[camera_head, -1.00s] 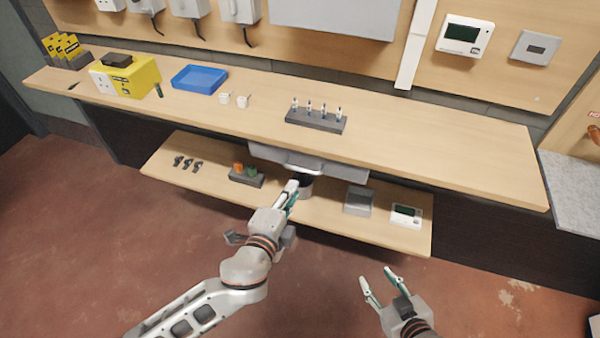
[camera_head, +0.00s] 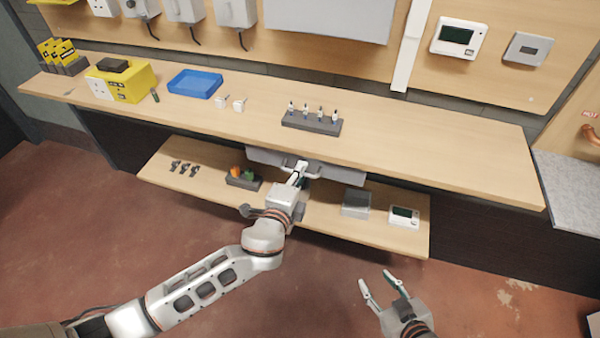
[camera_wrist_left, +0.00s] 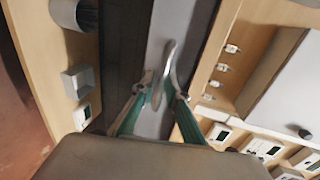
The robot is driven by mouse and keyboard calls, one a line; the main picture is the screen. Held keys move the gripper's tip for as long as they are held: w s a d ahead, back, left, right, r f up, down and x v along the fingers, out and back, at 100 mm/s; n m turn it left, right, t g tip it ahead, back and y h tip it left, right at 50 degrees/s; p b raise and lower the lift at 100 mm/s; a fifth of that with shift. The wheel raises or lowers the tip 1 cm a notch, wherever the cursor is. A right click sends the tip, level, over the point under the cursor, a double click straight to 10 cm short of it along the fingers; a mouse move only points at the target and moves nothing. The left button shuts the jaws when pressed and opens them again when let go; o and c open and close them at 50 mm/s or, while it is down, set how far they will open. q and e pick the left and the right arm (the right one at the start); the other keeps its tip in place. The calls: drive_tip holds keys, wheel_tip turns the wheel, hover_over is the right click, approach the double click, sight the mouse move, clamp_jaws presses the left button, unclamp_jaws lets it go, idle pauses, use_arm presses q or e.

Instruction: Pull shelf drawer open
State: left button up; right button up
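The grey drawer (camera_head: 342,173) hangs under the worktop, above the lower shelf, and looks closed or nearly so. Its pale bar handle (camera_wrist_left: 167,70) crosses the drawer front in the left wrist view. My left gripper (camera_head: 299,172) is at the handle. In the left wrist view its green-sided fingers (camera_wrist_left: 161,86) lie on either side of the handle, tips very close to it. I cannot tell whether they press on it. My right gripper (camera_head: 377,284) is open and empty above the floor, away from the drawer.
The worktop (camera_head: 430,140) overhangs the drawer. The lower shelf (camera_head: 325,215) carries a small block with orange and green parts (camera_head: 243,178), a grey box (camera_head: 356,202) and a white thermostat (camera_head: 404,216). The floor in front is clear.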

use_arm(q)
clamp_jaws()
drive_tip(key=f+v, duration=0.2)
drive_tip(key=v, duration=0.7)
drive_tip(key=f+p+v, duration=0.1)
drive_tip(key=f+v, duration=0.1)
drive_tip(key=v, duration=0.8)
drive_tip(key=shift+s, duration=0.4)
drive_tip(key=shift+a, duration=0.15)
unclamp_jaws()
